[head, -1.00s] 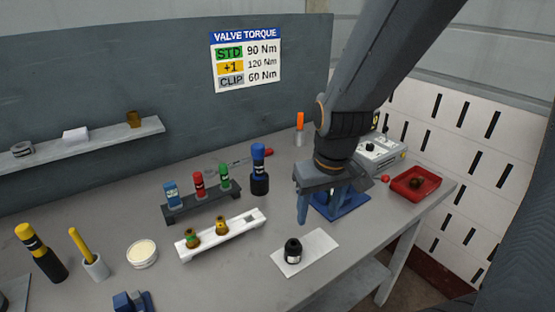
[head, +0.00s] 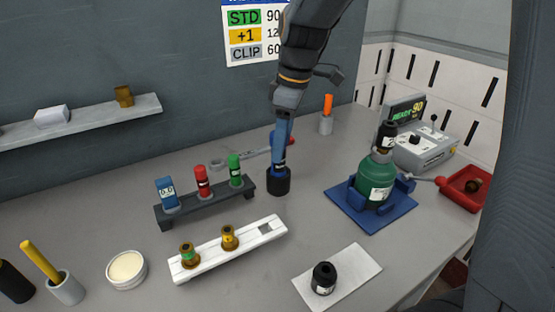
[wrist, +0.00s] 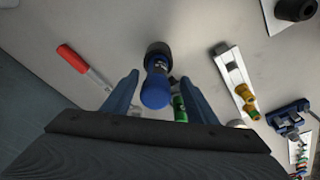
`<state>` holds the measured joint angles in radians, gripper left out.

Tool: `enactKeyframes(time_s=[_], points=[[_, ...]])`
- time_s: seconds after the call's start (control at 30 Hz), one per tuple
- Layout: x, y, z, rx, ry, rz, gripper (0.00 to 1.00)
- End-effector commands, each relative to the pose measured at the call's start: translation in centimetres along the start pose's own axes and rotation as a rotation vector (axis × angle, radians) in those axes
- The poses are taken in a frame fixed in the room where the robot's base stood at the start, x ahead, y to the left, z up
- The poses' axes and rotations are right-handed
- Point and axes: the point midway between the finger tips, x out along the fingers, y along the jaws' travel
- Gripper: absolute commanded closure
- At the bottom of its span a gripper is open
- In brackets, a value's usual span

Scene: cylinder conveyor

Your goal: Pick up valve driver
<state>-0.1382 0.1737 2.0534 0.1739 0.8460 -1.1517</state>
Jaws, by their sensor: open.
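The valve driver, which I take to be the blue-handled tool (head: 279,161), stands upright in a round black holder (head: 278,183) on the bench. My gripper (head: 281,138) is directly over it, pointing down, with its fingers at the height of the handle. In the wrist view the blue handle (wrist: 155,92) lies between the two open fingers of my gripper (wrist: 160,79), and the black holder (wrist: 158,50) shows beyond it. A gap shows on the right of the handle; contact on the left cannot be told.
A dark rack (head: 205,204) with blue, red and green pieces stands left of the holder. A white rack (head: 255,238) is in front. A green cylinder (head: 375,182) sits on a blue stand (head: 340,201) at right. A red-handled tool (wrist: 72,58) lies behind.

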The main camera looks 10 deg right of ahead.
Motion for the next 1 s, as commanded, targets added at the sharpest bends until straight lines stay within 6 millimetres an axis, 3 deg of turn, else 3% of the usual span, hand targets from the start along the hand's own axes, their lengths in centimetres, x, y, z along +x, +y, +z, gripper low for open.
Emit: enactKeyframes(time_s=[0.4,0.7,0.77,1.0], points=[[4.8,0.4,-0.3,-0.002,-0.002,-0.002,0.47],[5.4,0.4,-0.3,-0.003,0.0,0.001,0.47],[5.4,0.4,-0.3,-0.003,0.0,0.0,0.54],[5.4,0.4,-0.3,-0.003,-0.001,0.0,0.94]])
